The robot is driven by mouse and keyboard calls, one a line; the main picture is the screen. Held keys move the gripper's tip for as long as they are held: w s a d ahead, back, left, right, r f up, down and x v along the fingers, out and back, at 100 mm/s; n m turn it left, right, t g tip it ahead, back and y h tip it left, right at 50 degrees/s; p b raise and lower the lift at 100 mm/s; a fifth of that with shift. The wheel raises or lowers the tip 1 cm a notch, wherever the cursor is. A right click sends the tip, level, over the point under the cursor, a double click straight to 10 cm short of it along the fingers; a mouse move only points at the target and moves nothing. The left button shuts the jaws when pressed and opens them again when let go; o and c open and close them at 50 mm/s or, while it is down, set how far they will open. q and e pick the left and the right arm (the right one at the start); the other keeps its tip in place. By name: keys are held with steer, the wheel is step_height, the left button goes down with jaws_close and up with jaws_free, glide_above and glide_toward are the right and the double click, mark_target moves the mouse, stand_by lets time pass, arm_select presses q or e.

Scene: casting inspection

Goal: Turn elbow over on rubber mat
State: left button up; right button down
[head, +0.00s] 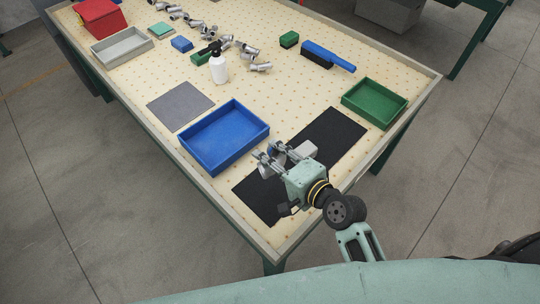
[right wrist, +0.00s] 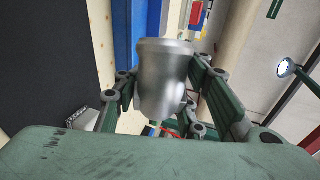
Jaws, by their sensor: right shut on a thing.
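The metal elbow (right wrist: 163,75) is a grey, silvery pipe piece between the fingers of my right gripper (right wrist: 165,100) in the right wrist view. In the head view my right gripper (head: 272,156) is shut on the elbow (head: 265,170), over the black rubber mat (head: 345,132). Fingers and arm partly hide the elbow there, and I cannot tell whether it touches the mat. My left gripper is not in view.
A blue tray (head: 184,158) is close to the left of the gripper, and a green tray (head: 402,115) is at the mat's right end. A grey mat (head: 180,106), a white bottle (head: 219,69), several metal fittings and a blue brush (head: 330,56) are farther back. The table's middle is clear.

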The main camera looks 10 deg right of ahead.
steer(key=shift+r, duration=0.1)
steer(key=shift+f, duration=0.25)
step_height(320, 180, down, 8)
steer(key=b, duration=0.6)
steer(key=shift+w+r, duration=0.1)
steer(key=shift+r, duration=0.15)
steer(key=shift+f+b, duration=0.6)
steer(key=shift+f, duration=0.25)
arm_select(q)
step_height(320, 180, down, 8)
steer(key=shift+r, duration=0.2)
arm_select(e)
steer(key=shift+f, duration=0.15)
arm_select(q)
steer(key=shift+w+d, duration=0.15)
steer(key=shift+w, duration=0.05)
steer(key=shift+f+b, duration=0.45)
steer(key=shift+b, duration=0.15)
arm_select(e)
steer(key=shift+f, duration=0.7)
